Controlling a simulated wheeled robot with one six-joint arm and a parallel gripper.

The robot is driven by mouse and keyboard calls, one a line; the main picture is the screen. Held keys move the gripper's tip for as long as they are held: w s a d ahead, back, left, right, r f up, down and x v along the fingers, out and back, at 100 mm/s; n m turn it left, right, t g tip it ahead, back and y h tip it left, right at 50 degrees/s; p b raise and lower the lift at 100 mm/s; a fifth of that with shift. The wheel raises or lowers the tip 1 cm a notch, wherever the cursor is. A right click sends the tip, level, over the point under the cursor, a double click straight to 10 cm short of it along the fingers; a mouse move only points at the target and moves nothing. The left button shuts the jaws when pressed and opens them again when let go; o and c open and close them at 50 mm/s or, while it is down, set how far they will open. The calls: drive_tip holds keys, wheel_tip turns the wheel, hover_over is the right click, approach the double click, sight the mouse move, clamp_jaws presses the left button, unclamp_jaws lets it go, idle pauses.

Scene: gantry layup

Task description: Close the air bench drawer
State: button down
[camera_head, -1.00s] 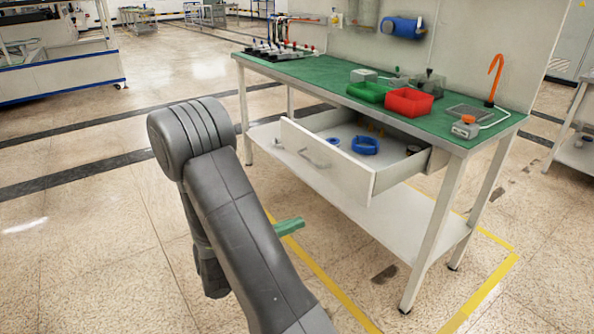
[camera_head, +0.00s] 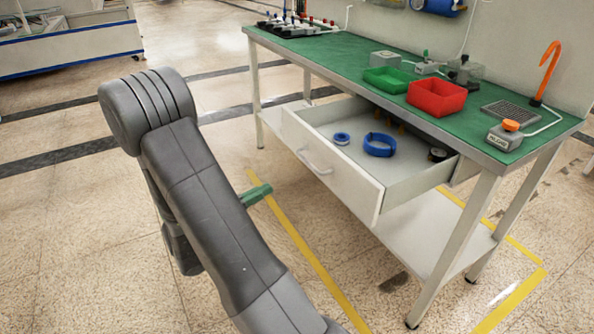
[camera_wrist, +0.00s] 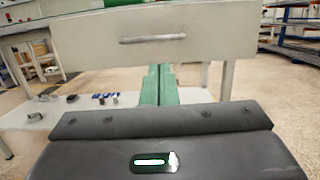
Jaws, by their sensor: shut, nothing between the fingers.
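The air bench drawer (camera_head: 335,176) is pulled out from under the green-topped bench (camera_head: 470,145). Its white front has a bar handle (camera_head: 316,162). Inside lie a blue ring-shaped item (camera_head: 379,145), a small blue and white roll (camera_head: 341,139) and a dark round item (camera_head: 438,154). My gripper (camera_wrist: 158,72) has green fingers, shut and empty. In the wrist view the drawer front (camera_wrist: 215,45) and its handle (camera_wrist: 152,39) are ahead of the fingertips. In the head view a green finger part (camera_head: 257,194) shows left of the drawer front, apart from it; my arm hides the rest.
A green bin (camera_head: 386,80), a red bin (camera_head: 437,97) and an orange-button box (camera_head: 508,134) stand on the bench top. A lower shelf (camera_head: 430,235) runs below the drawer. Yellow floor tape (camera_head: 305,252) borders the bench; the floor in front is clear.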

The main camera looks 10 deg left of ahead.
drive_tip(key=b+x, duration=0.1)
drive_tip(key=x, duration=1)
drive_tip(key=shift+b, duration=0.3)
drive_tip(key=shift+d, duration=0.1)
drive_tip(key=p, duration=0.2)
approach(374, 147)
drive_tip(key=x, duration=1.3)
drive_tip(key=shift+w+f, duration=0.3)
drive_tip(key=shift+f, duration=0.1)
drive_tip(key=shift+w+r, duration=0.1)
drive_tip(key=shift+r, duration=0.15)
